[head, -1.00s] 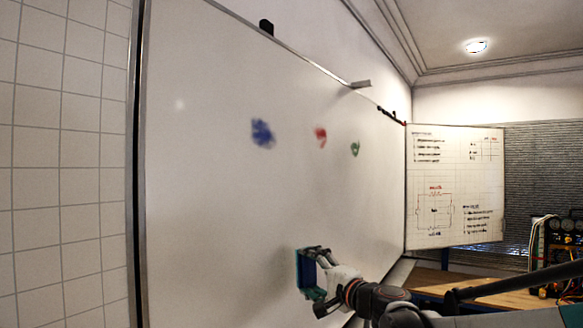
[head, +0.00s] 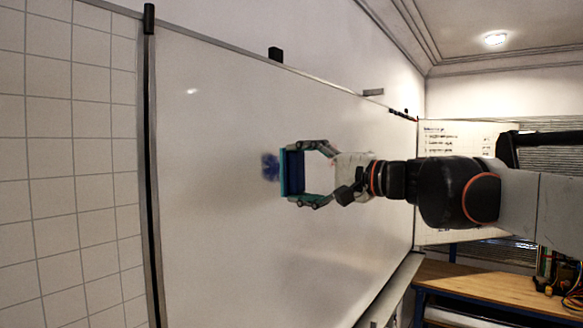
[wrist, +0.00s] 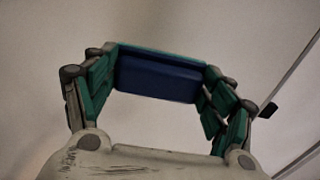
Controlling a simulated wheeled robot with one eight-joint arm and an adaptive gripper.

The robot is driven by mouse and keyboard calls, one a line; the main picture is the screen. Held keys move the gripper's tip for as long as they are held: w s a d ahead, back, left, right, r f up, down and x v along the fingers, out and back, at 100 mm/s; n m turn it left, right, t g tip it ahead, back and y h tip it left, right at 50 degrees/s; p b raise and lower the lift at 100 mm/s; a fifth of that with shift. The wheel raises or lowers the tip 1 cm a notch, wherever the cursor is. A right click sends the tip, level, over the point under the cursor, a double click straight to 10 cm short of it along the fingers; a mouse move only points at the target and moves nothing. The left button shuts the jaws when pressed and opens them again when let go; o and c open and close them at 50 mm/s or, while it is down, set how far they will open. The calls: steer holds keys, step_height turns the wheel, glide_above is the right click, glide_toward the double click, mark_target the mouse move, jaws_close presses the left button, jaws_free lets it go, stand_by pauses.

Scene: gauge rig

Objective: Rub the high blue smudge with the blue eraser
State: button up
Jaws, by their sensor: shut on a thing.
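The blue smudge (head: 270,167) is on the whiteboard (head: 220,240), just left of the eraser in the head view and partly hidden behind it. My gripper (head: 292,173) is shut on the blue eraser (head: 296,172), whose far side has a teal layer facing the board. The eraser also shows between the fingers in the wrist view (wrist: 157,78). It is at the board by the smudge's right edge; I cannot tell whether it touches the surface. The red and green smudges are hidden behind my gripper and arm.
A second whiteboard (head: 460,140) with writing stands at the back right. A wooden bench (head: 480,285) is at the lower right. A black clip (head: 275,54) sits on the board's top edge. The board's left and lower areas are clear.

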steer(key=shift+x, duration=2.85)
steer(key=shift+x, duration=0.95)
steer(key=shift+d, duration=0.1)
steer(key=shift+w+d, duration=1.15)
steer(key=shift+w, duration=0.2)
steer(key=w+d+p, duration=0.1)
steer(key=w+d, duration=0.3)
steer(key=w, duration=0.1)
steer(key=shift+w, duration=0.3)
steer(key=shift+s, duration=0.1)
